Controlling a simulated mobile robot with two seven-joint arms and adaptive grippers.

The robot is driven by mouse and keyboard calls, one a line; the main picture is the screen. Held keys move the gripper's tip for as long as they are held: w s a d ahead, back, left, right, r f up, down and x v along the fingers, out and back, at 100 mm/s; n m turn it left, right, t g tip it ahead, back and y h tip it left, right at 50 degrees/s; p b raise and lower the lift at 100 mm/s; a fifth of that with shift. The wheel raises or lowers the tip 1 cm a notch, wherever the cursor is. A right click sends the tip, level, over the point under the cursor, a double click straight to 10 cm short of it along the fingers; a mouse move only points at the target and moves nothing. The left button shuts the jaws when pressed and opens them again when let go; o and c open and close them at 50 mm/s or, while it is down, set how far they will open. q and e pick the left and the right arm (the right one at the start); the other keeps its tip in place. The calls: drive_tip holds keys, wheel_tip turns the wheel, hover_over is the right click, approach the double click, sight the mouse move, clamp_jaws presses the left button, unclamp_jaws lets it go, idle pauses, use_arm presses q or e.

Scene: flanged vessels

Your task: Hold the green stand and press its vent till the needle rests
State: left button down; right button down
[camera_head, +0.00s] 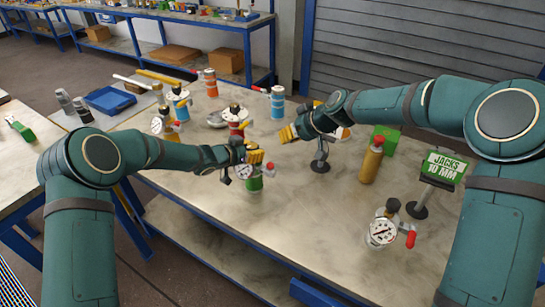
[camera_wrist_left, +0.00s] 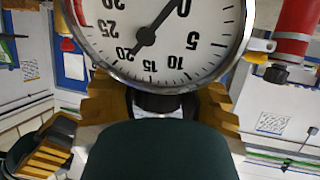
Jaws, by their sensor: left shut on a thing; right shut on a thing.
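The green stand (camera_head: 254,182) is upright near the table's front edge, with a round white gauge (camera_head: 244,171) and a red handle (camera_head: 270,166) at its top. My left gripper (camera_head: 255,157) is shut on its upper part. In the left wrist view, yellow fingers flank the dark neck between the gauge (camera_wrist_left: 160,35) and the green body (camera_wrist_left: 160,150). The dial is upside down and cut off by the top edge; the needle's tip is not clear. My right gripper (camera_head: 289,134) is shut, to the right of and behind the stand. What it holds, and the vent, I cannot make out.
A gauge vessel (camera_head: 382,229) stands at front right, by a JACKS 10 MM sign (camera_head: 443,167). A yellow cylinder (camera_head: 372,160) and a green box (camera_head: 385,139) stand right of my right gripper. More vessels, one with a red band (camera_head: 235,116), stand behind my left gripper.

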use_arm(q)
drive_tip(key=shift+r, duration=0.1)
use_arm(e)
drive_tip(key=n, duration=0.2)
drive_tip(key=d+n, duration=0.1)
drive_tip(key=n, duration=0.1)
drive_tip(key=s+r+n, duration=0.1)
drive_tip(key=shift+d+n, duration=0.15)
drive_tip(key=shift+n, duration=0.25)
hover_over(272, 163)
drive_tip(key=f, duration=0.6)
drive_tip(key=shift+s+d+f, duration=0.15)
drive_tip(key=shift+d+f, duration=0.05)
drive_tip(key=shift+d, duration=0.1)
drive_tip(key=f, duration=0.3)
drive_tip(key=shift+w+a+f, duration=0.2)
drive_tip(key=shift+w+a, duration=0.05)
drive_tip(key=shift+f, duration=0.65)
